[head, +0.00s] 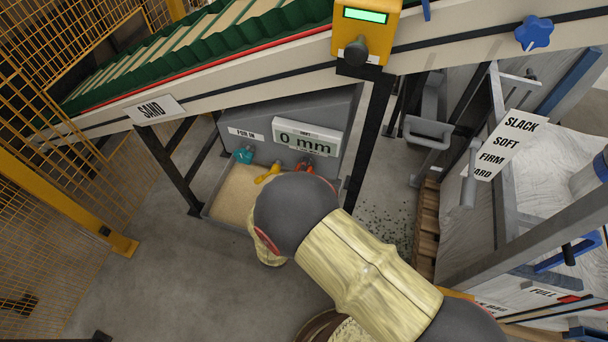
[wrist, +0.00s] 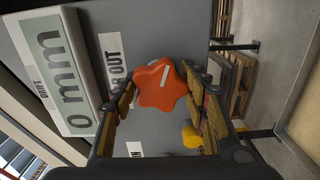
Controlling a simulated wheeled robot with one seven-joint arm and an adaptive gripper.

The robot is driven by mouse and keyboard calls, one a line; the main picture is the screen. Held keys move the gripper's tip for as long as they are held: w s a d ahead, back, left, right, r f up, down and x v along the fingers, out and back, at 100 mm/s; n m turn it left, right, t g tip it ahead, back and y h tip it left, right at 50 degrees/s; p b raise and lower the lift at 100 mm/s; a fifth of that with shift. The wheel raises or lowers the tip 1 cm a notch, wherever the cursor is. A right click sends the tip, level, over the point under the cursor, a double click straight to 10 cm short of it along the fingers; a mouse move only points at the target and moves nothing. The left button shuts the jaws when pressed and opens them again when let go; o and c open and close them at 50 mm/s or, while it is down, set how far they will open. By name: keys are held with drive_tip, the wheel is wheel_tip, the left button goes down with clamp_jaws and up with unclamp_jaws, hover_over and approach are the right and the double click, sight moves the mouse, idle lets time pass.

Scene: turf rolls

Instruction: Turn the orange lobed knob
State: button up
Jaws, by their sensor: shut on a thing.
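The orange lobed knob (wrist: 160,84) sits on the grey panel, between my fingers in the wrist view, its white pointer mark facing the camera. My gripper (wrist: 163,92) is shut on it, one finger on each side. In the head view only part of the orange knob (head: 306,163) shows, beside a yellow knob (head: 267,173); my arm hides most of my gripper there. A display (wrist: 58,70) beside the knob reads "0 mm"; it also shows in the head view (head: 306,137).
A teal knob (head: 243,155) is left of the yellow one, above a sand-filled tray (head: 236,190). A "POUR IN" label (head: 246,134) is above. The conveyor frame (head: 220,95) slopes overhead, with black legs either side of the panel. Yellow mesh fencing (head: 70,215) stands at left.

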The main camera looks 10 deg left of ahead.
drive_tip(key=shift+f+m+b, duration=0.1)
drive_tip(key=shift+m+b, duration=0.6)
drive_tip(key=shift+m, duration=0.3)
drive_tip(key=o, duration=1.2)
drive_tip(key=s, duration=0.8)
drive_tip(key=s+a, duration=0.1)
drive_tip(key=s, duration=0.3)
